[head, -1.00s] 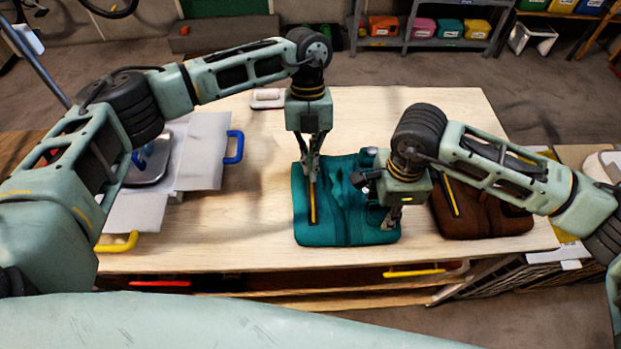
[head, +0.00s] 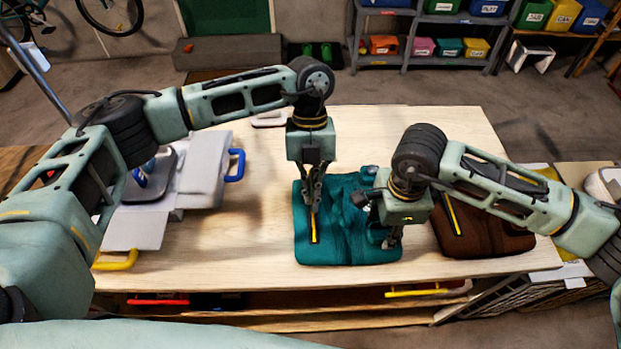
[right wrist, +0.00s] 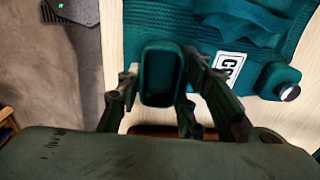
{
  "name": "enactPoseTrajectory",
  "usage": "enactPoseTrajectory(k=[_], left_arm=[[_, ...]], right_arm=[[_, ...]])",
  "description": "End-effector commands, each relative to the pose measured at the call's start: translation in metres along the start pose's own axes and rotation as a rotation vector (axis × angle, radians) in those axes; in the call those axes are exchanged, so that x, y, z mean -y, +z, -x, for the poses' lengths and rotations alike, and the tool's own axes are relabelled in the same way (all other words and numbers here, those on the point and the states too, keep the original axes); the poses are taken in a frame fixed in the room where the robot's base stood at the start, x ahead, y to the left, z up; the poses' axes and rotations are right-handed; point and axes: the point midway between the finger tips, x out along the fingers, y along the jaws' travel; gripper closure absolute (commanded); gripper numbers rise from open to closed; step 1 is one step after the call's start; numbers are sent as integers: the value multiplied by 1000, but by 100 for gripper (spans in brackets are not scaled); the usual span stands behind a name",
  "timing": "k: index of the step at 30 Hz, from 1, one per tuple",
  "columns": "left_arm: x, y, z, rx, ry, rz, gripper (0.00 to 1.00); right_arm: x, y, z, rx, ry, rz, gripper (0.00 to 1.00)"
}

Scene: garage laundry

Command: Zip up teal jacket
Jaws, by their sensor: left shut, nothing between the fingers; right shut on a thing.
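The teal jacket (head: 345,252) lies folded flat on the wooden table, with a dark and yellow strip (head: 314,228) near its left side. My left gripper (head: 315,204) points down over the left part of the jacket, at the top of that strip. Its fingers are together with nothing between them. My right gripper (head: 391,238) is low at the jacket's right edge. In the right wrist view its fingers are around a teal block-like tab (right wrist: 160,75) beside the jacket's body (right wrist: 200,40). A white label (right wrist: 228,68) shows there, partly hidden by a finger.
A brown folded garment (head: 480,228) with a similar strip lies close to the right, partly under my right arm. Grey panels with a blue handle (head: 235,165) are at the table's left. The table's (head: 250,240) front strip is clear. Shelves with coloured bins (head: 430,47) stand behind.

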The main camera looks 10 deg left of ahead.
Motion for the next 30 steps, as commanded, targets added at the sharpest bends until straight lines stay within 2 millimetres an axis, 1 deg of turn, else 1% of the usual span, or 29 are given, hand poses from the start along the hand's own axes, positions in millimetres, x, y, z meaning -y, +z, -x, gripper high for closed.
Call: enactPoseTrajectory(k=[1, 3, 6, 10, 15, 24, 25, 30], left_arm=[[1, 4, 21, 13, -8, 5, 100], [1, 4, 38, 11, -7, 5, 100], [1, 3, 59, 10, -7, 5, 100], [1, 3, 80, 8, -6, 4, 100], [1, 2, 95, 5, -5, 3, 100], [1, 2, 98, 5, -4, 2, 100], [1, 2, 98, 5, -4, 2, 100], [1, 2, 98, 5, -4, 2, 100]], right_arm=[[-2, 1, -1, 1, 6, 5, 100], [-2, 1, -1, 1, 5, 4, 100], [-2, 1, -1, 1, 5, 3, 100], [-1, 1, -1, 0, 4, 2, 100], [-1, 0, -1, 0, 3, 1, 100], [0, 0, -1, 0, 2, -1, 100], [0, 0, -1, 0, 2, -2, 65], [0, 0, -1, 0, 1, -2, 50]])
